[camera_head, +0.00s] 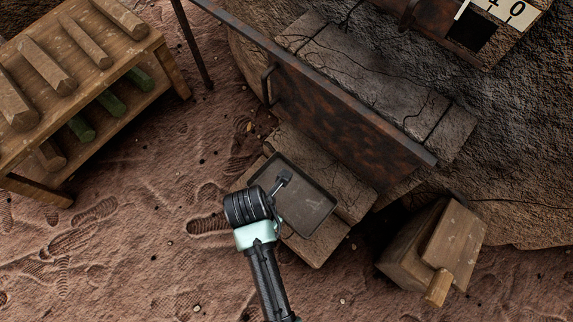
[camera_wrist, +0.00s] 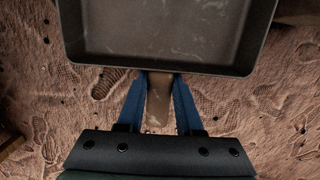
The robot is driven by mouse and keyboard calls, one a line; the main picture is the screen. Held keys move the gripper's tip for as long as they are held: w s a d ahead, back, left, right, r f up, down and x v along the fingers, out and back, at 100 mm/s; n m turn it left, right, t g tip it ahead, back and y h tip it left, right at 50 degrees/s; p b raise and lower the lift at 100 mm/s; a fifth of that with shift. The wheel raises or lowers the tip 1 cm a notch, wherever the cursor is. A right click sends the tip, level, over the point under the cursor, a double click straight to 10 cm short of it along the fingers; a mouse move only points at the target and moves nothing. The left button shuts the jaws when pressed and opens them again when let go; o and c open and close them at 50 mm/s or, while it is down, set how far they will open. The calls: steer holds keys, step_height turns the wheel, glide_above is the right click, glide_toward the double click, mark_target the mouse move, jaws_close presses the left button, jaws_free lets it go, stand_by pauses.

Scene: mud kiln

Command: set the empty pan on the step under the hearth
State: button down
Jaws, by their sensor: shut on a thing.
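The dark, shallow rectangular pan (camera_head: 308,207) looks empty and lies over the step in the head view. In the wrist view the pan (camera_wrist: 165,35) fills the top, its near rim facing me. My gripper (camera_head: 281,184) is at the pan's left side in the head view. In the wrist view its blue fingers (camera_wrist: 159,88) are shut on the pan's brownish handle (camera_wrist: 158,104). The step (camera_head: 345,193) is a pair of worn slabs below the hearth (camera_head: 345,112). The pan covers part of it. I cannot tell whether the pan touches the step.
A wooden rack (camera_head: 143,50) with several blocks and green pieces stands at the upper left. A wooden box (camera_head: 452,240) stands to the right of the step. A rusty metal plate (camera_head: 340,115) edges the hearth above the step. Sandy ground (camera_head: 120,250) is open at the lower left.

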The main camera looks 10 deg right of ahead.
step_height(320, 180, down, 10)
steer(key=b, duration=0.8)
steer(key=shift+f, duration=0.1)
steer(key=c, duration=0.6)
jaws_free()
steer(key=shift+o, duration=0.2)
